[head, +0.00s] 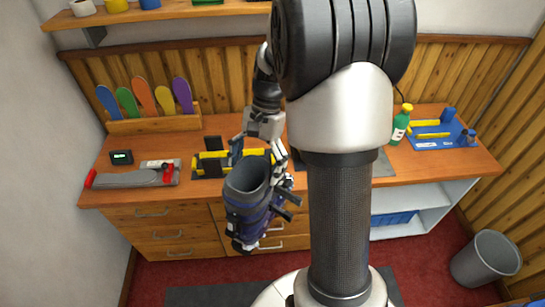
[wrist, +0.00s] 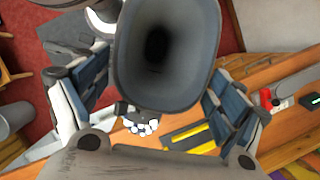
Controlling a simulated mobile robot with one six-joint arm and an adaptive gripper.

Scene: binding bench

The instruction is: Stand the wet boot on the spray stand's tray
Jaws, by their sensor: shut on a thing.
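The boot (head: 248,205) is dark grey and purple with black buckles. My gripper (head: 259,160) is shut on its upper part, one finger on each side. The boot hangs upright or nearly so, in front of the bench's drawers in the head view. In the wrist view its open grey cuff (wrist: 165,50) faces the camera between the two fingers (wrist: 152,98). A blue stand (head: 440,142) with yellow bars and a label lies at the bench's right end, apart from the boot; I cannot tell whether it is the spray stand. Wetness cannot be made out.
A black and yellow holder (head: 207,163) stands on the bench behind the boot. A green bottle (head: 401,124) stands left of the blue stand. A grey tool with red ends (head: 135,177) and a small clock (head: 121,157) lie at left. A grey bin (head: 485,260) stands on the floor at right.

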